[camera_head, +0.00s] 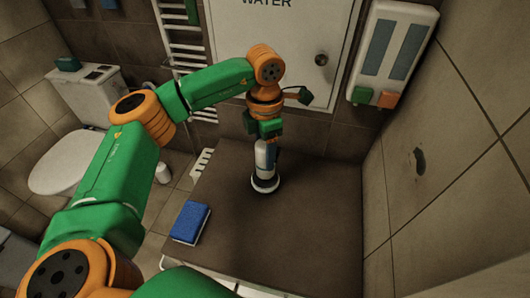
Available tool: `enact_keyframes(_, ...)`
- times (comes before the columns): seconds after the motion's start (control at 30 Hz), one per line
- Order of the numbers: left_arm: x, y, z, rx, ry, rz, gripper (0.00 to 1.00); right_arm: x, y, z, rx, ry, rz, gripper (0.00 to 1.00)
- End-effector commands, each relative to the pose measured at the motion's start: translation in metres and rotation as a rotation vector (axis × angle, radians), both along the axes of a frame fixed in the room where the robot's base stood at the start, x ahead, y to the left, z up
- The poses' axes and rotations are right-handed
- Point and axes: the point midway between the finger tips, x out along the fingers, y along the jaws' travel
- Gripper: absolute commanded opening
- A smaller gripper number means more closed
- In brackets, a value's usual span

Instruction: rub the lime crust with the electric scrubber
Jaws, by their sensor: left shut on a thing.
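My left gripper (266,132) points down over the brown counter and is shut on the electric scrubber (263,158). The scrubber is upright, with a white body and a round white-rimmed head at the bottom. Its head is at or just above the counter top (310,215); I cannot tell whether it touches. The gripper hides its upper part. I cannot make out a lime crust for certain; a small dark patch (419,160) marks the tiled wall on the right. My right gripper is not in view.
A blue sponge (190,222) lies at the counter's left edge, with a white slotted object (202,162) behind it. A two-part dispenser (390,55) hangs on the back wall, right of a white hatch (285,45). A toilet (75,160) stands left. The counter's right side is clear.

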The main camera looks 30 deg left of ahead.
Motion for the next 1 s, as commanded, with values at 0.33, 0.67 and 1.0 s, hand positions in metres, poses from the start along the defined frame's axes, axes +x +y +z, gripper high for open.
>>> enact_keyframes(0.33,0.000,-0.002,0.037,-0.001,-0.001,-0.002,0.00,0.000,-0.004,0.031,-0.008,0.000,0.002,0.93)
enact_keyframes(0.67,-0.001,-0.003,0.063,-0.001,-0.001,-0.004,0.00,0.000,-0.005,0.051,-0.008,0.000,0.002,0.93)
enact_keyframes(1.0,-0.001,-0.003,0.063,-0.001,-0.001,-0.004,0.00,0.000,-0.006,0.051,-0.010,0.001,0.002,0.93)
